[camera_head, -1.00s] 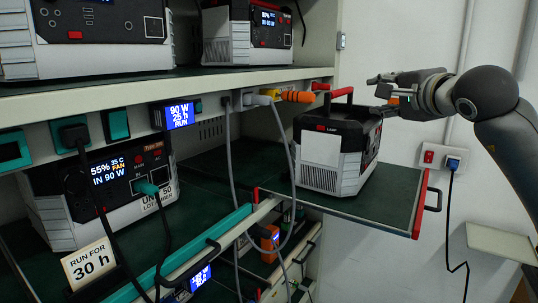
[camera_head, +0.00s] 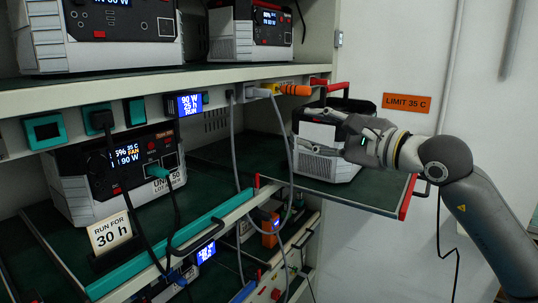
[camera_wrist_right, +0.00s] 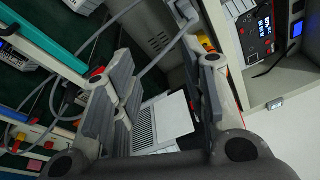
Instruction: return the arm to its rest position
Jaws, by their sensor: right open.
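My right arm comes in from the right in the head view. Its gripper (camera_head: 308,130) is open, with fingers pointing left, in front of the white and black power unit on the pulled-out shelf (camera_head: 338,134). The gripper and wrist hide much of that unit's front. I cannot tell whether the fingers touch it. In the right wrist view the two fingers (camera_wrist_right: 165,75) are spread apart with nothing held between them. A white grilled casing (camera_wrist_right: 160,122) shows behind them. My left gripper is not in view.
The pulled-out shelf has a red-edged front (camera_head: 406,197). An orange plug (camera_head: 294,90) and hanging grey cables (camera_head: 289,150) are left of the gripper. A "LIMIT 35 C" sign (camera_head: 407,103) is on the wall. Another power unit (camera_head: 115,170) stands at left. Wall space at upper right is free.

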